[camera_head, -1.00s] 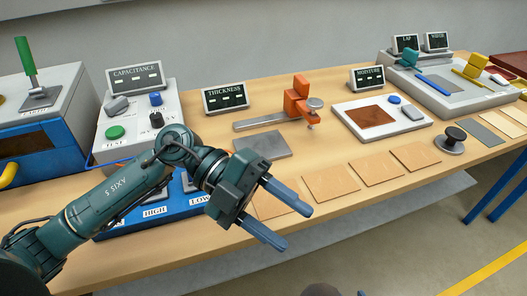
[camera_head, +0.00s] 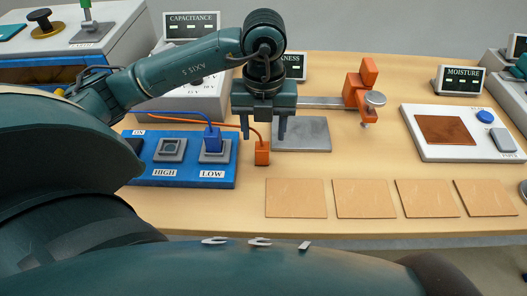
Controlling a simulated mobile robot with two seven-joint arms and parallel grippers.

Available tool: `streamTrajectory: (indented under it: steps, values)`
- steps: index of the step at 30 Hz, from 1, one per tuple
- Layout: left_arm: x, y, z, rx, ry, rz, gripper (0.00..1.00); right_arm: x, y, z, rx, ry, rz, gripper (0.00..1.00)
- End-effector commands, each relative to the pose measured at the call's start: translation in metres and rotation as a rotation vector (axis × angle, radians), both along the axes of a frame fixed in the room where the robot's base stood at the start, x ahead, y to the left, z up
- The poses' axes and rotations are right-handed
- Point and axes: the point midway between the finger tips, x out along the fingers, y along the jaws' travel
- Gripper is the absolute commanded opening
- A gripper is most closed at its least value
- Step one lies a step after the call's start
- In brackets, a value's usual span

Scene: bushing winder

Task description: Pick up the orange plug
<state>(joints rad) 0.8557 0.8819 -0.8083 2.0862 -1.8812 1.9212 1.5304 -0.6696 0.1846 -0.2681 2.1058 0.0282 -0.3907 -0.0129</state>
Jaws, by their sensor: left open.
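The orange plug (camera_head: 262,153) is a small block on the wooden table, just right of the blue socket panel (camera_head: 190,177). An orange cable runs from its top to the left. My left gripper (camera_head: 264,132) points down with its two dark blue fingers apart. In the picture its fingertips are just above the plug, one to each side; the exact height and depth gap cannot be told. Nothing is between the fingers. My right gripper is not in view.
A blue plug (camera_head: 212,139) with a blue cable stands at the LOW socket. A grey metal plate (camera_head: 302,134) lies right of the gripper, near the orange thickness gauge (camera_head: 360,91). Several tan sheets (camera_head: 296,198) line the table front. The capacitance box (camera_head: 199,100) stands behind my arm.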

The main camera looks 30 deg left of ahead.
Motion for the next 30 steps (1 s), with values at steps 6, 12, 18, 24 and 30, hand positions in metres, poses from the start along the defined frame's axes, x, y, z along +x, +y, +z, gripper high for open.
streamTrajectory:
  steps: [6,12,18,24,30]
  values:
    - [-0.001,0.0,-0.018,-0.001,0.0,0.0,0.53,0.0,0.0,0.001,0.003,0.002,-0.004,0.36]
    - [-0.007,0.001,-0.043,-0.001,0.004,-0.001,0.53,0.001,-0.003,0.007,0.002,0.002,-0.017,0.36]
    - [-0.007,0.001,-0.066,-0.003,0.001,-0.001,0.53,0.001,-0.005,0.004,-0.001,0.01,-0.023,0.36]
    - [-0.007,0.001,-0.069,-0.003,-0.001,-0.002,0.53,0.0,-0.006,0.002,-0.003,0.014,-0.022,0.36]
    - [-0.007,0.001,-0.069,-0.003,-0.001,-0.002,0.41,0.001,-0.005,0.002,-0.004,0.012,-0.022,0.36]
